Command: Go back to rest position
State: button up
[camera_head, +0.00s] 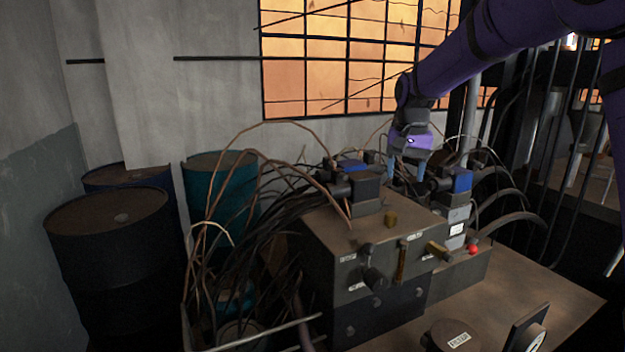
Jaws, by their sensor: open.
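My gripper (406,172) hangs from my purple arm, pointing down, with its two light blue fingers apart and nothing seen between them. It is behind and above the brown metal machine box (330,232), between two dark motor-like units with blue parts, one on the left (362,190) and one on the right (456,188). The fingertips are close to the machine's back part, and I cannot tell whether they touch anything. No flap disc can be made out.
Loose cables (262,215) crowd the machine's left side, and thick hoses (510,220) arch on its right. Dark drums (110,255) and a teal drum (215,190) stand at the left. A round labelled part (452,338) sits on the brown tabletop (545,295). The space above the machine's front is clear.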

jog(key=s+d+r+n+t, duration=0.1)
jog(key=s+r, duration=0.2)
jog(key=s, duration=0.2)
jog(key=s+d+r, duration=0.2)
jog(key=s, duration=0.3)
jog(key=s+d+f+n+t, duration=0.1)
jog(key=s+t, duration=0.1)
jog(key=s, duration=1.2)
jog(key=s+d+n+t, duration=0.1)
jog(key=s+n+t, duration=0.1)
jog(key=s, duration=1.1)
jog(key=shift+s+d+f, duration=0.3)
jog(key=shift+s+f, duration=0.05)
jog(key=shift+s, duration=0.05)
jog(key=shift+o, duration=0.2)
